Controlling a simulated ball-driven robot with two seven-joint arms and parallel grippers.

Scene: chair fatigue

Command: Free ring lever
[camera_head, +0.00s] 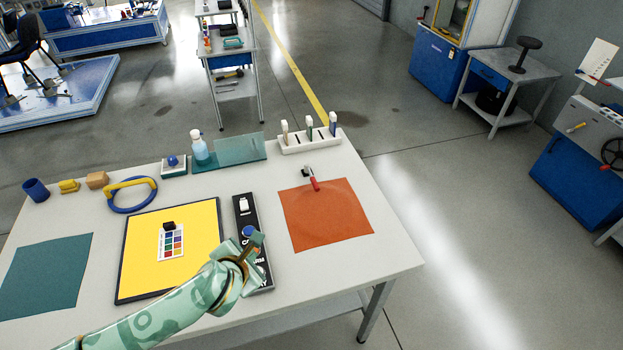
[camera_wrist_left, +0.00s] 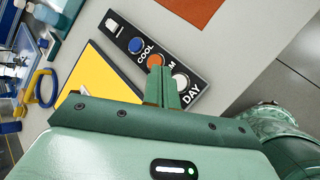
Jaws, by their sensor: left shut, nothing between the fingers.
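A blue ring (camera_head: 118,208) lies on the table at the back left, with a thick yellow curved bar (camera_head: 131,183) across its far side. They also show at the left of the left wrist view, the ring (camera_wrist_left: 33,98) and the yellow bar (camera_wrist_left: 50,82). A small clamp-like piece with a red lever (camera_head: 315,184) is at the back edge of the orange mat. My left gripper (camera_head: 256,240) is shut and empty over the black control panel (camera_head: 241,212). In the left wrist view its fingertips (camera_wrist_left: 161,72) are by the orange knob (camera_wrist_left: 155,61); contact cannot be told. My right gripper is not in view.
The panel has a white switch (camera_wrist_left: 112,25), blue knob (camera_wrist_left: 136,45) and white knob (camera_wrist_left: 181,80). A yellow board (camera_head: 140,235) lies left of it. An orange mat (camera_head: 330,220) lies right, a teal mat (camera_head: 45,275) far left. A rack (camera_head: 310,143) stands behind.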

